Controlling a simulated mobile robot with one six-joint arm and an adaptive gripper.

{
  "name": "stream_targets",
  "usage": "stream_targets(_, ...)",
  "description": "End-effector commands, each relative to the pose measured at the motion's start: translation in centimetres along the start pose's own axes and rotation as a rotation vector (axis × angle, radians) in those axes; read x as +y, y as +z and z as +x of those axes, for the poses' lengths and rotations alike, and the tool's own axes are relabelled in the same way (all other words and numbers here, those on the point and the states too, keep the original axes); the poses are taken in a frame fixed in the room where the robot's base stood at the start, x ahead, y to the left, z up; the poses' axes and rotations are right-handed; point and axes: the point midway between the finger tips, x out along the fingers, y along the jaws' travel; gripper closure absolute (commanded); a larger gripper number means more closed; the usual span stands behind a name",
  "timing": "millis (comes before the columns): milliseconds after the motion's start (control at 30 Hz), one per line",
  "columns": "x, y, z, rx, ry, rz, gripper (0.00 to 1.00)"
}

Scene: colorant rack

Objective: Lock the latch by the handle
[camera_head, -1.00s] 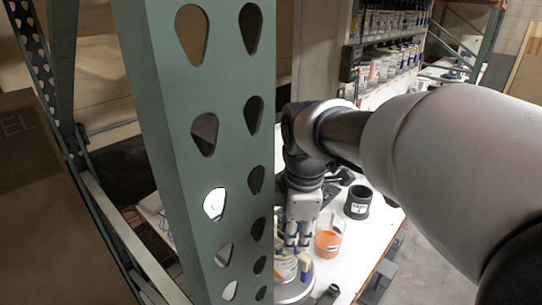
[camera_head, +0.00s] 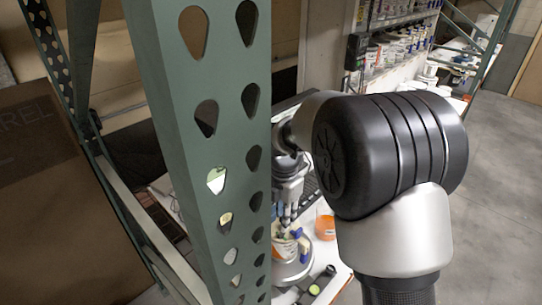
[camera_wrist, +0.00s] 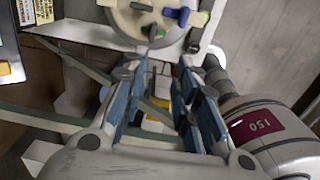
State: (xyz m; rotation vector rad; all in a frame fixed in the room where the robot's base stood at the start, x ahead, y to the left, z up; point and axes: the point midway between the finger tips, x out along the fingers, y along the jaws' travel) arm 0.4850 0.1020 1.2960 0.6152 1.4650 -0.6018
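A round pale drum-like unit (camera_wrist: 150,14) is at the top of the wrist view, with a blue knob-like part (camera_wrist: 183,16), a green one and dark ones on it. In the head view, the round unit (camera_head: 291,270) sits low, behind the green post, with a blue part (camera_head: 304,245) at its side. I cannot tell which part is the latch handle. My gripper (camera_wrist: 156,70) has its fingers spread, with nothing seen between them, just short of the unit's edge. In the head view my gripper (camera_head: 287,222) points down just above the unit, partly hidden by the post.
A green perforated post (camera_head: 205,150) stands close in front. A large brown box (camera_head: 40,190) is at left. An orange container (camera_head: 325,226) stands right of the unit on the white table. Shelves of bottles (camera_head: 395,45) are behind. Open floor (camera_head: 490,190) lies at right.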

Motion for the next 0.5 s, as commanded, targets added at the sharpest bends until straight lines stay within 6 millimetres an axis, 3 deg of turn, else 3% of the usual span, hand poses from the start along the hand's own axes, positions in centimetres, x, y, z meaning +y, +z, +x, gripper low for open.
stream_targets(200, -0.1, 0.0, 4.7, 0.002, -0.003, 0.001, 0.72)
stream_targets(500, 0.0, 0.0, 8.2, 0.0, 0.0, 0.001, 0.72)
